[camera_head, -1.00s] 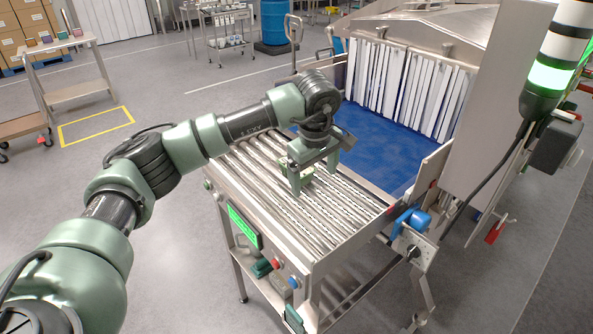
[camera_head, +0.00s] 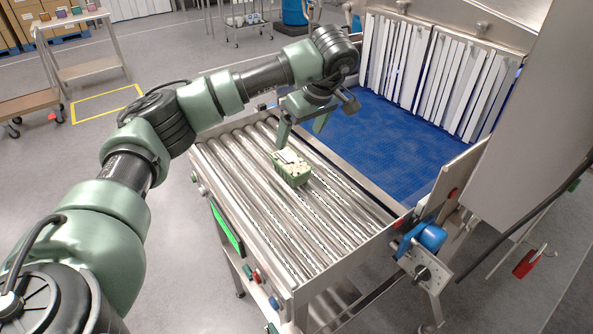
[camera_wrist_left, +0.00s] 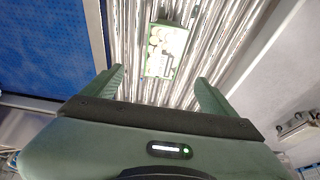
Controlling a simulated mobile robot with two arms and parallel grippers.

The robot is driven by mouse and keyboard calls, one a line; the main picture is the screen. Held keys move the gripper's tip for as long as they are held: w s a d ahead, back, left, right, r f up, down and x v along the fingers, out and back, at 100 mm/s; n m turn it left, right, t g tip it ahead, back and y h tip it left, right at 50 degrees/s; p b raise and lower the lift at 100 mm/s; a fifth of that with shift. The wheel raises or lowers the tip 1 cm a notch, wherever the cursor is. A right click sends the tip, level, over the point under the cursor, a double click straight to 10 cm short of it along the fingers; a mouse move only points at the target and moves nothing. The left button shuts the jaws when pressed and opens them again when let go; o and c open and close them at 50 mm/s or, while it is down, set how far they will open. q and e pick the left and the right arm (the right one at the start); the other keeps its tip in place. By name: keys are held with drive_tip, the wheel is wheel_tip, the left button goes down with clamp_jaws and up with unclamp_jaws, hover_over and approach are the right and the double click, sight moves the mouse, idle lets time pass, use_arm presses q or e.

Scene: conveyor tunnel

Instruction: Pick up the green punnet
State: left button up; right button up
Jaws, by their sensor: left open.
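The green punnet (camera_head: 290,170) lies on the steel rollers (camera_head: 335,215), with pale round contents and a light label on top. It also shows in the left wrist view (camera_wrist_left: 166,50), ahead of the fingers and between their lines. My left gripper (camera_head: 304,132) is open and empty, above and behind the punnet, apart from it. In the left wrist view both green fingers (camera_wrist_left: 160,85) are spread wide. My right gripper is not in view.
A blue belt (camera_head: 385,140) with white strip curtains (camera_head: 455,75) lies behind the rollers. A metal side rail (camera_head: 350,255) and a blue-handled part (camera_head: 430,237) edge the roller table. Rollers around the punnet are clear.

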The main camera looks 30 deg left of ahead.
use_arm(q)
drive_tip(key=b, duration=0.4)
approach(291, 162)
drive_tip(key=f, duration=0.2)
drive_tip(key=shift+w+a+f, duration=0.1)
drive_tip(key=shift+w+f, duration=0.25)
drive_tip(key=shift+w, duration=0.05)
drive_tip(key=shift+f, duration=0.15)
drive_tip(key=shift+w+a+f, duration=0.15)
drive_tip(key=shift+a+f, duration=0.05)
drive_tip(key=shift+f, duration=0.05)
drive_tip(key=shift+a+f+p, duration=0.35)
drive_tip(key=shift+f+p, duration=0.3)
drive_tip(key=p+x, duration=0.1)
drive_tip(key=x, duration=0.1)
drive_tip(key=p+x, duration=0.1)
drive_tip(key=x, duration=0.1)
drive_tip(key=shift+a+f, duration=0.15)
drive_tip(key=shift+a, duration=0.35)
drive_tip(key=shift+a+f, duration=0.15)
drive_tip(key=shift+f, duration=0.25)
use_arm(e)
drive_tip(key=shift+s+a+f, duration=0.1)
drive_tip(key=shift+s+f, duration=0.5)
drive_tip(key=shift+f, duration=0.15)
use_arm(q)
drive_tip(key=shift+f, duration=0.2)
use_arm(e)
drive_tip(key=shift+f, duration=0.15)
